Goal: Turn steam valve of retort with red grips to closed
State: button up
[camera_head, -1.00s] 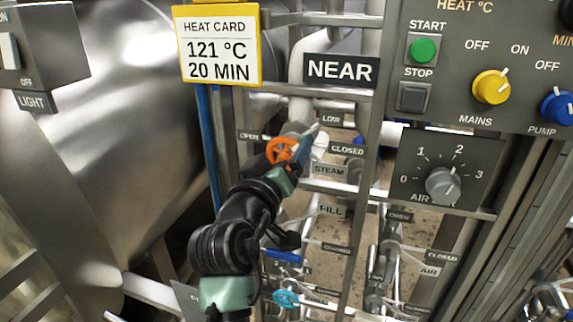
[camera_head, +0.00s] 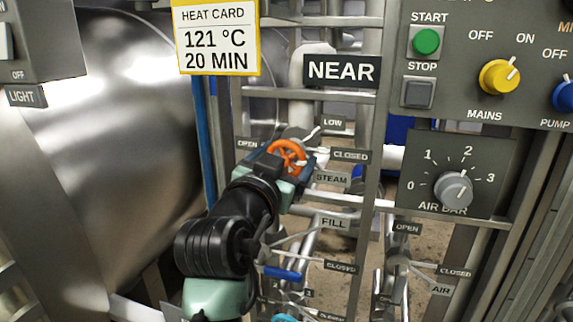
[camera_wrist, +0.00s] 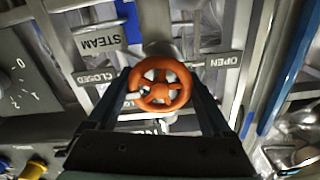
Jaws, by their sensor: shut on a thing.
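The steam valve's orange handwheel (camera_head: 288,156) sits behind the frame bars, below the NEAR sign. In the wrist view the wheel (camera_wrist: 160,86) lies between the two dark fingers of my gripper (camera_wrist: 161,92), which is shut on it. A short white stub at the wheel points left, roughly towards the CLOSED label (camera_wrist: 95,77); the OPEN label (camera_wrist: 222,62) is on the opposite side. The head view also shows my gripper (camera_head: 290,163) at the wheel. The STEAM label (camera_head: 331,178) is just below right. No red grips are visible.
The NEAR sign (camera_head: 342,71) and heat card (camera_head: 217,37) hang above. The control panel (camera_head: 487,60) is at right, the steel vessel (camera_head: 110,150) at left. Upright and cross bars closely surround the wheel. A blue valve handle (camera_head: 283,273) and several pipes lie below.

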jog(key=shift+m, duration=0.3)
jog(key=o, duration=1.1)
jog(key=shift+o, duration=0.2)
jog(key=shift+s, duration=0.1)
jog(key=v, duration=1.2)
jog(key=shift+s+b, duration=0.35)
jog(key=shift+s, duration=0.05)
jog(key=shift+a+r, duration=0.1)
jog(key=shift+r, duration=0.1)
